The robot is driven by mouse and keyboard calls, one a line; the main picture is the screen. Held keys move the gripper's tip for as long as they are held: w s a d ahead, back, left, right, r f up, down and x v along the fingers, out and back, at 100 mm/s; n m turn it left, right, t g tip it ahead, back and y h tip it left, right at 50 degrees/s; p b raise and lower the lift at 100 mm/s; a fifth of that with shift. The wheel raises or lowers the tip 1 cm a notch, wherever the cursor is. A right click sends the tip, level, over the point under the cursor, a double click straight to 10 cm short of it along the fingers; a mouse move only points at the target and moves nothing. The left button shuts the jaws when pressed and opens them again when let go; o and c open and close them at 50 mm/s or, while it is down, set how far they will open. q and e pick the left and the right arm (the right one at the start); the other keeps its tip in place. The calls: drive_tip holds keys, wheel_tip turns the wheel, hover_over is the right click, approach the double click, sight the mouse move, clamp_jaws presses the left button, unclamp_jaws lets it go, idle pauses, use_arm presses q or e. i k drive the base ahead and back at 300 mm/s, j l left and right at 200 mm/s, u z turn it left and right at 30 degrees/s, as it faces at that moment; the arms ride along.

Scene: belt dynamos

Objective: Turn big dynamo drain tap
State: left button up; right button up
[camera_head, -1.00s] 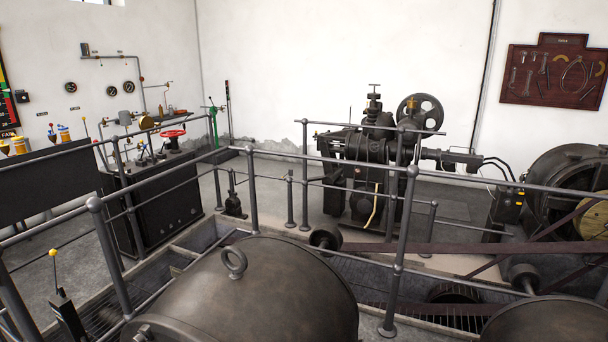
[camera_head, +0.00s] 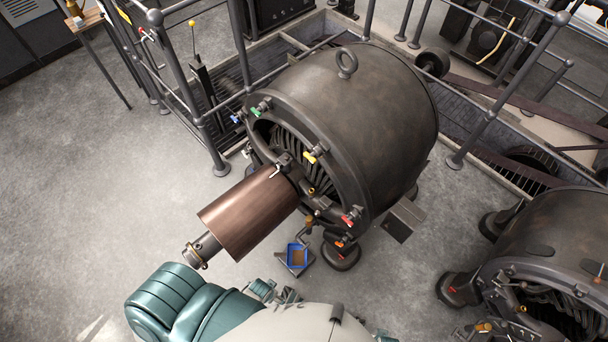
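The big dynamo (camera_head: 345,120) is a dark, rounded machine in the middle of the head view, with a lifting ring on top and a copper-brown cylinder (camera_head: 248,212) sticking out of its near end. A brownish tap-like part (camera_head: 309,222) hangs low, above a small blue tray (camera_head: 297,246) on the floor. I cannot tell for sure which is the drain tap. I can make out neither gripper; teal and white parts of mine fill the bottom edge.
Grey railings (camera_head: 205,130) run behind the dynamo, along a floor pit with grating. A second dynamo (camera_head: 560,255) stands at the right. The concrete floor (camera_head: 90,220) at the left is clear. A dark red belt (camera_head: 520,102) runs at the upper right.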

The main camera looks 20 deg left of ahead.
sight(305, 245)
drive_tip(key=k+j+u, duration=0.1)
drive_tip(key=k, duration=0.3)
drive_tip(key=k+j, duration=0.2)
drive_tip(key=k, duration=0.2)
drive_tip(key=k+j+u, duration=0.15)
drive_tip(key=k, duration=0.25)
